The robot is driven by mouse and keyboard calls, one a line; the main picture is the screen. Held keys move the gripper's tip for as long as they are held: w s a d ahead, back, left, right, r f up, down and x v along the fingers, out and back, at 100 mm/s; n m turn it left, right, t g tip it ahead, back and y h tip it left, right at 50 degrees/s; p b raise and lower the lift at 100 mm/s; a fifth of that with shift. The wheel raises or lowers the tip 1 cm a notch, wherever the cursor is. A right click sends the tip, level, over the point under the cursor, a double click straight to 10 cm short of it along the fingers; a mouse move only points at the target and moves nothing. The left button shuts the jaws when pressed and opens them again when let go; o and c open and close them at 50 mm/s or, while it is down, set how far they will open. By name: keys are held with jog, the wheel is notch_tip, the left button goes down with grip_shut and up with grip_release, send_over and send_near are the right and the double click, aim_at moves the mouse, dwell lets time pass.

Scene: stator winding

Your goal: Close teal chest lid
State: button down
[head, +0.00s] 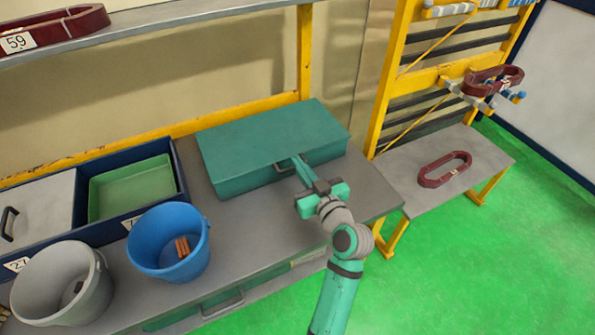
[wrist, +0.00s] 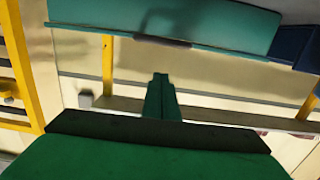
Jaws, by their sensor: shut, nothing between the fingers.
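The teal chest (head: 265,145) stands on the grey workbench. Its lid (head: 270,130) lies down over the box, and I cannot tell whether a thin gap is left at the front. My gripper (head: 298,162) is at the chest's front edge, right of its middle, with its fingers shut and empty. Whether the fingertips touch the chest is unclear. In the wrist view, which appears upside down, the shut fingers (wrist: 161,80) point toward the chest front (wrist: 215,25), close to its dark handle (wrist: 162,41).
A blue bucket (head: 147,243) with copper-coloured pieces and a grey bucket (head: 60,290) stand left on the bench. A green tray (head: 132,187) lies behind them. A side table (head: 475,160) with a dark red ring (head: 445,169) is at right. A shelf (head: 180,15) runs above.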

jog(key=v, duration=0.9)
jog(key=shift+s+f, duration=0.15)
jog(key=shift+s, duration=0.05)
